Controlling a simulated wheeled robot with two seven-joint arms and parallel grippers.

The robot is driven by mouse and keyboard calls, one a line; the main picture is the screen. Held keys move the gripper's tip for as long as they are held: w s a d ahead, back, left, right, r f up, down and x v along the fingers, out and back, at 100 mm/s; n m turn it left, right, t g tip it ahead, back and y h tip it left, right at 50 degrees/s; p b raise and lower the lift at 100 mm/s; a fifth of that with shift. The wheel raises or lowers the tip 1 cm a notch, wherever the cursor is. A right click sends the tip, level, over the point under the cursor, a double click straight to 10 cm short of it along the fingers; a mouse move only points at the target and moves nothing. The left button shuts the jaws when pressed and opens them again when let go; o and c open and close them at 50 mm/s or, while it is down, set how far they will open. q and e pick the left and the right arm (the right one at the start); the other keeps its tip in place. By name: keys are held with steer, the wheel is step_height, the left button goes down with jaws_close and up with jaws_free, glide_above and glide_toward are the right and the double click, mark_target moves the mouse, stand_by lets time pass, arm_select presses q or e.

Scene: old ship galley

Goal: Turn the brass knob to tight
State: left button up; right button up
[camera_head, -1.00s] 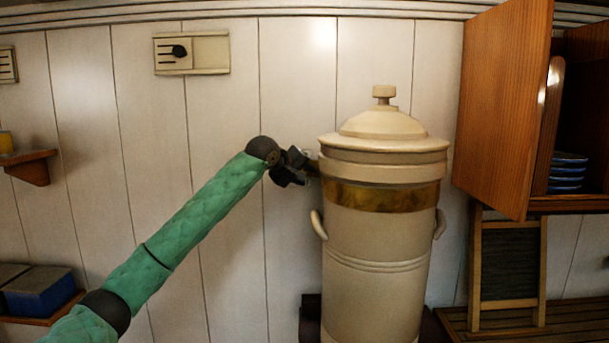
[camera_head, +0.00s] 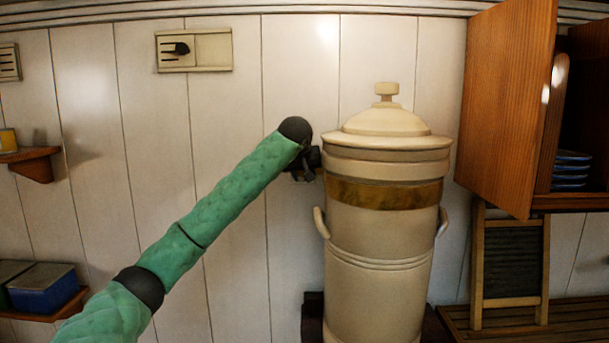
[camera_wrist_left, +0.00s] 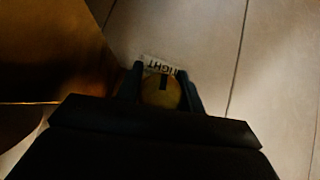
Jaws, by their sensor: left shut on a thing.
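The brass knob (camera_wrist_left: 160,97) is round and yellowish in the left wrist view, with a dark mark on its face. A white label (camera_wrist_left: 163,66) with dark letters, seen upside down and reading like "TIGHT", is just past it on the wall. My left gripper (camera_wrist_left: 160,88) has a finger on each side of the knob and is shut on it. In the head view my left gripper (camera_head: 308,172) is at the wall beside the cream urn, and the knob is hidden there. My right gripper is in neither view.
The large cream urn (camera_head: 375,240) with a brass band stands just right of my left gripper. An open wooden cupboard door (camera_head: 505,110) juts out at the right. A slatted vent (camera_head: 194,50) is on the wall above left. The wall left of the gripper is mostly bare.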

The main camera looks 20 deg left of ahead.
arm_select(q)
steer(key=shift+f, duration=0.15)
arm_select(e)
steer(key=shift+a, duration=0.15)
arm_select(q)
steer(key=o, duration=1)
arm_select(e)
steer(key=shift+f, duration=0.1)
arm_select(q)
steer(key=shift+s+d+r+b, duration=0.1)
steer(key=shift+s+r+b, duration=0.35)
steer(key=shift+b, duration=0.25)
steer(key=s+r+b, duration=0.1)
steer(key=s+b, duration=0.1)
steer(key=s, duration=0.2)
steer(key=s+d+b, duration=0.1)
steer(key=s+b, duration=0.2)
steer(key=s, duration=0.2)
steer(key=s+d+r+b, duration=0.1)
steer(key=s+b, duration=0.2)
steer(key=s, duration=0.2)
steer(key=shift+s+d+r, duration=0.15)
steer(key=shift+d+r, duration=0.05)
steer(key=shift+r, duration=0.1)
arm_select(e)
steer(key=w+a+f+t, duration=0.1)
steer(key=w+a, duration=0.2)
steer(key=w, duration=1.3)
